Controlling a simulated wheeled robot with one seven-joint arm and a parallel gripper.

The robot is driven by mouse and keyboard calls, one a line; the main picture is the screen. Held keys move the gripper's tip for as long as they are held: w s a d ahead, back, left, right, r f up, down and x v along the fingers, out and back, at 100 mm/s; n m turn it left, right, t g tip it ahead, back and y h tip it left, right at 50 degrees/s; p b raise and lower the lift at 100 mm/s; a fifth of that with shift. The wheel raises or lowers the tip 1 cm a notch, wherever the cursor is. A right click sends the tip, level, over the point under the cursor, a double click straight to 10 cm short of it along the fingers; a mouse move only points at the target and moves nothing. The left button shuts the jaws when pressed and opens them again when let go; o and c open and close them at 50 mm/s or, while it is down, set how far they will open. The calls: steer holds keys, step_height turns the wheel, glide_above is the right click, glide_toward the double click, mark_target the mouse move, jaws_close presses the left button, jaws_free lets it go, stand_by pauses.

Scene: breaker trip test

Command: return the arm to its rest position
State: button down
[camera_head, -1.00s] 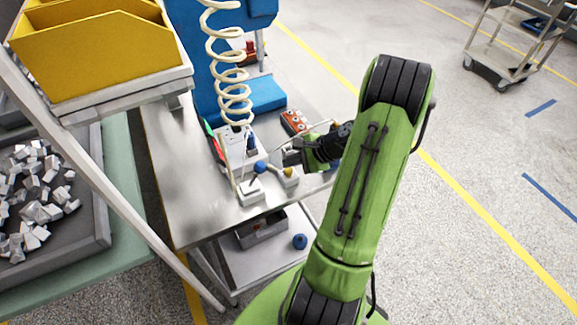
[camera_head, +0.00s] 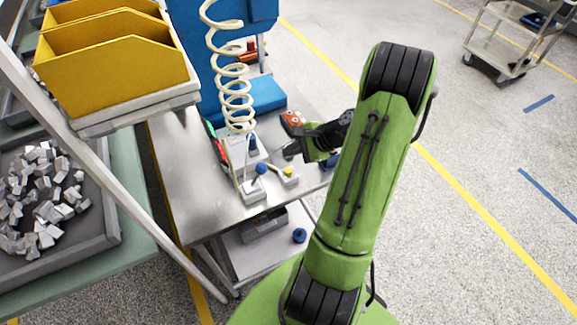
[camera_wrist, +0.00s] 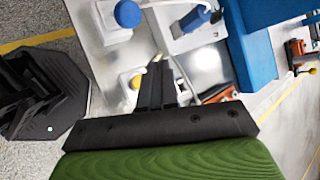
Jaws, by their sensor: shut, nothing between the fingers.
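My green and black arm rises from the bottom of the head view and bends over toward the metal table (camera_head: 190,180). My gripper (camera_head: 288,150) is at the right side of the table, partly hidden by the arm. In the wrist view my gripper (camera_wrist: 157,68) shows its dark fingers together and empty. Near it are a white box with a blue knob (camera_head: 260,169), a white box with a yellow button (camera_head: 289,171) and a blue switch lever (camera_head: 253,143). The fingers appear apart from these devices, though the exact gap is hard to tell.
A coiled cream cable (camera_head: 236,100) hangs over the table. An orange control box (camera_head: 291,119) lies behind my gripper. Yellow bins (camera_head: 115,60) and a tray of grey pieces (camera_head: 100,235) stand left. Open floor lies right; a cart (camera_head: 510,50) stands far back.

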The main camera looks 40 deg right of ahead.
steer(key=shift+f, duration=0.1)
steer(key=a+r+n+g+h, duration=0.1)
steer(key=a+r+n+g, duration=0.3)
steer(key=a+r+n, duration=0.9)
steer(key=s+a+r+n+h, duration=0.1)
steer(key=s+a+r+n, duration=0.2)
steer(key=s, duration=0.4)
steer(key=s+a+r+n+t+h, duration=0.1)
steer(key=s+a+r+n, duration=0.2)
steer(key=s+a+n, duration=0.3)
steer(key=shift+s+a+h, duration=0.4)
steer(key=shift+s+a, duration=0.25)
steer(key=shift+s, duration=0.2)
